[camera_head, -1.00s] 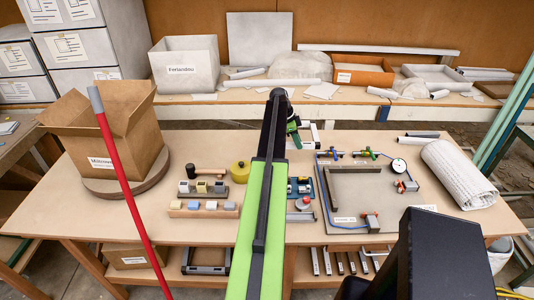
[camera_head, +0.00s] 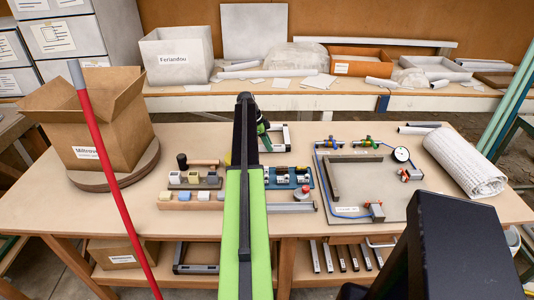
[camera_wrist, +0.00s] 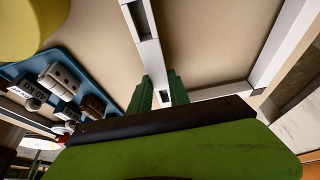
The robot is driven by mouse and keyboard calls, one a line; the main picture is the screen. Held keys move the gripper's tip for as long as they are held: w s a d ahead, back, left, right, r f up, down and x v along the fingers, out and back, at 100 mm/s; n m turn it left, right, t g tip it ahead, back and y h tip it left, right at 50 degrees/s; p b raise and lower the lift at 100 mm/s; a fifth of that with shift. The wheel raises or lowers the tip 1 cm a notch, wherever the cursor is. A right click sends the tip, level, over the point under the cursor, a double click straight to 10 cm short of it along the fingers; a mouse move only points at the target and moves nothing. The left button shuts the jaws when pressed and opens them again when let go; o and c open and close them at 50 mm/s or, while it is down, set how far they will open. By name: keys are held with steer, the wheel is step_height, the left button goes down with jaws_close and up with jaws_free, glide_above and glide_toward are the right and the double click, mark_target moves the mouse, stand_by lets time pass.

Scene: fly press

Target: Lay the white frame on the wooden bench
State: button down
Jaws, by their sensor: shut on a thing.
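The white frame (camera_head: 286,137) shows just right of the arm's far end in the head view, over the back part of the wooden bench (camera_head: 345,219). In the wrist view the white frame (camera_wrist: 146,45) has two long bars joined by a cross bar, with tan bench top showing between them. My gripper (camera_head: 262,130) is shut on the frame. Its green fingers stand on either side of a bar near a corner in the wrist view (camera_wrist: 158,92). I cannot tell whether the frame touches the bench top. My arm hides part of it in the head view.
A cardboard box (camera_head: 92,130) stands on the bench's left. A blue tray (camera_head: 289,178) with small parts lies right of my arm. A grey board (camera_head: 371,190) with tubing and a white roll (camera_head: 465,162) fill the right. A red pole (camera_head: 115,180) stands in front left.

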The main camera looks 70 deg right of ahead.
steer(key=shift+f, duration=0.65)
steer(key=c, duration=1.2)
jaws_free()
steer(key=shift+r, duration=0.1)
steer(key=shift+c, duration=0.2)
steer(key=shift+r+p, duration=0.35)
steer(key=p+v, duration=1)
steer(key=v, duration=0.1)
steer(key=shift+w+r+p, duration=0.2)
steer(key=shift+r+p, duration=0.05)
steer(key=shift+p, duration=0.1)
steer(key=shift+a, duration=0.1)
